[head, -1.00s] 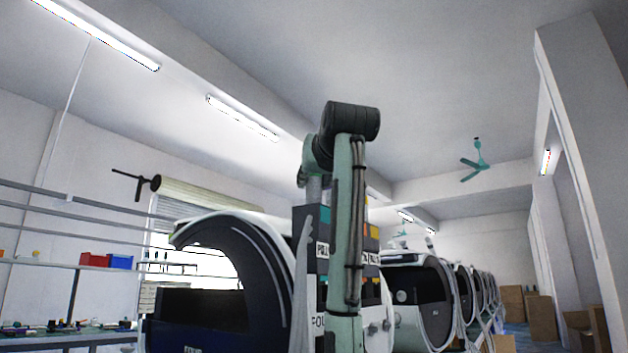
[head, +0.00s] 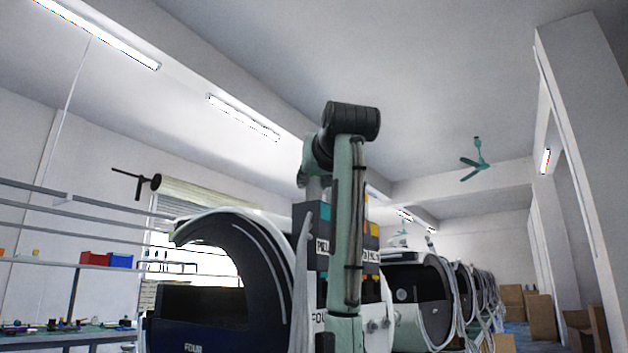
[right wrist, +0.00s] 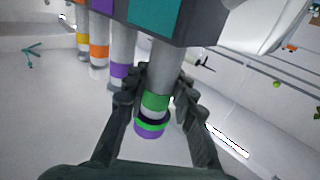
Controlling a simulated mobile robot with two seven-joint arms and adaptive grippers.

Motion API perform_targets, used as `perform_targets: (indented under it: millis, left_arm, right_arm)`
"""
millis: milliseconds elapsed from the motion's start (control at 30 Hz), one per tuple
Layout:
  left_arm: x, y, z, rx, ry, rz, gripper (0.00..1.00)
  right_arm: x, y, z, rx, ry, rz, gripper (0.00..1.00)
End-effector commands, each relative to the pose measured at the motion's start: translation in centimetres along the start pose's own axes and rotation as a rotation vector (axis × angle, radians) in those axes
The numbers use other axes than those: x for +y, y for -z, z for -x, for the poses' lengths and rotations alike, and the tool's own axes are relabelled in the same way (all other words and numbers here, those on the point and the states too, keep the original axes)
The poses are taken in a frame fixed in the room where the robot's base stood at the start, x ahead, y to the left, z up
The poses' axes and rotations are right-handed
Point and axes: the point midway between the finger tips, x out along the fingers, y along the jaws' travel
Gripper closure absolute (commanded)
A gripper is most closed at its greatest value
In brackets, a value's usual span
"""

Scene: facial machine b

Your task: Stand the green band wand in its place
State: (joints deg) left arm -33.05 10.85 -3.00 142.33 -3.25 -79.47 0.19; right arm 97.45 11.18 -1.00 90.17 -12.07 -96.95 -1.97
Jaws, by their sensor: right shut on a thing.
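The green band wand (right wrist: 156,101) is a pale grey cylinder with a green band, shown in the right wrist view. Near its end it has a dark ring, a bright green stripe and a purple tip. My right gripper (right wrist: 158,88) is shut on it, one finger on each side. The wand's other end meets the edge of the dark holder (right wrist: 200,30) below a teal patch (right wrist: 152,14); I cannot tell whether it is seated there. In the head view the holder (head: 323,262) is partly hidden by my right arm, and the gripper is hard to make out. My left gripper is not in view.
Beside the held wand, other wands with a purple band (right wrist: 119,70), an orange band (right wrist: 99,52) and a yellow band (right wrist: 83,39) stand in a row at the holder. A large dark and white machine (head: 225,275) is close on the left; similar machines (head: 425,290) line the right.

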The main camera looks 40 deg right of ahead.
Motion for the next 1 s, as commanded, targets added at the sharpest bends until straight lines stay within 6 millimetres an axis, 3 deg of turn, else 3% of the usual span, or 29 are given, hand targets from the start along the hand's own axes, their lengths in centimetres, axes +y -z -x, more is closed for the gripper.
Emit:
perform_targets:
  millis: [133,167,333,700,867,1000]
  left_arm:
    - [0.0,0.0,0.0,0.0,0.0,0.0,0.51]
    - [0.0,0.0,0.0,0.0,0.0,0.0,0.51]
    - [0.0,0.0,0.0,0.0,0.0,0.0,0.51]
    - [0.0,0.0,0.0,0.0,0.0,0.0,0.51]
    - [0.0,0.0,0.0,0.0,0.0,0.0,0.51]
    - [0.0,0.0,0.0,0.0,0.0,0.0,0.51]
  right_arm:
    - [0.0,0.0,0.0,0.002,0.0,0.0,1.0]
    - [0.0,0.0,0.0,0.002,0.0,0.0,0.71]
    - [0.0,0.0,0.0,0.001,0.0,0.0,0.51]
    - [0.0,-0.1,0.5,0.0,0.0,0.0,0.51]
    - [0.0,0.0,2.9,0.004,0.0,0.0,0.51]
    - [-0.1,0.1,6.1,0.006,0.002,-0.002,0.51]
